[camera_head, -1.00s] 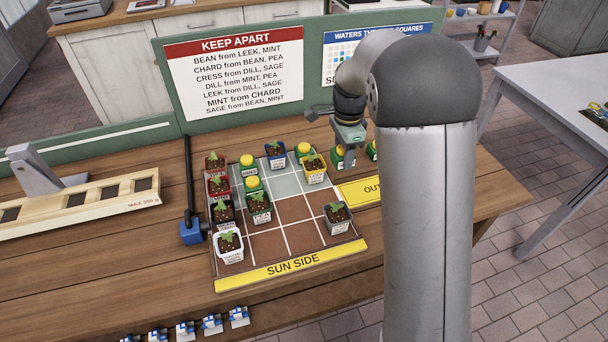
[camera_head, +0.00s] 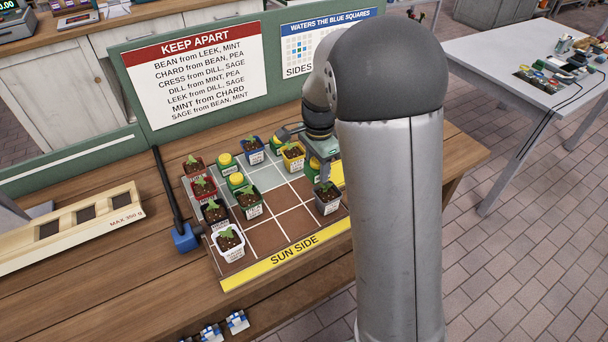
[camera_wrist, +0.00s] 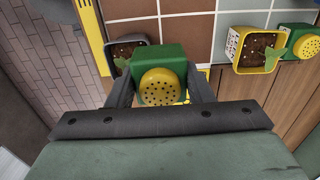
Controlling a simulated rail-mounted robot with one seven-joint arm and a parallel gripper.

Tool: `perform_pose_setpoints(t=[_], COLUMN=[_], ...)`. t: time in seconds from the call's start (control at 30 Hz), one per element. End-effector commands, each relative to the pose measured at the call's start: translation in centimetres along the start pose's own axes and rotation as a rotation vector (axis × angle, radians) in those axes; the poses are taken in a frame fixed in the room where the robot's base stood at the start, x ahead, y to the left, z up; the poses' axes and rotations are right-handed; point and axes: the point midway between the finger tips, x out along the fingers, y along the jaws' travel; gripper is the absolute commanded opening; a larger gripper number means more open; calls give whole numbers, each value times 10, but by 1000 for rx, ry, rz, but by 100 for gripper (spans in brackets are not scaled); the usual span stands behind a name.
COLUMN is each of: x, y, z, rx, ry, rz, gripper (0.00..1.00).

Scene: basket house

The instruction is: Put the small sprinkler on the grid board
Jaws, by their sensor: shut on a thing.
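My gripper (camera_wrist: 160,92) is shut on a small green sprinkler (camera_wrist: 172,55) with a round, perforated yellow head, seen in the wrist view. In the head view my gripper (camera_head: 318,172) is over the right part of the grid board (camera_head: 266,237), near a grey pot (camera_head: 328,200) and a yellow pot (camera_head: 293,157). Two other green sprinklers with yellow tops, one at the back (camera_head: 227,163) and one nearer (camera_head: 236,182), stand on the board.
Several seedling pots line the board's left side, including a white one (camera_head: 229,243). Bare squares lie at the board's middle and front. The KEEP APART sign (camera_head: 195,75) stands behind.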

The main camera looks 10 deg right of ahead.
Motion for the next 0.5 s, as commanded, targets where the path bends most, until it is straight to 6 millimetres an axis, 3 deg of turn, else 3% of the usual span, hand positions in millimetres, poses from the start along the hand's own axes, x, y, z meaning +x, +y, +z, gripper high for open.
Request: perform_pose_setpoints(t=[0.2, 0.5], x=[39, 59], y=[-31, -48], z=[-5, -6], rx=[1, 0], ry=[0, 0], rz=[3, 1], gripper=[21, 21])
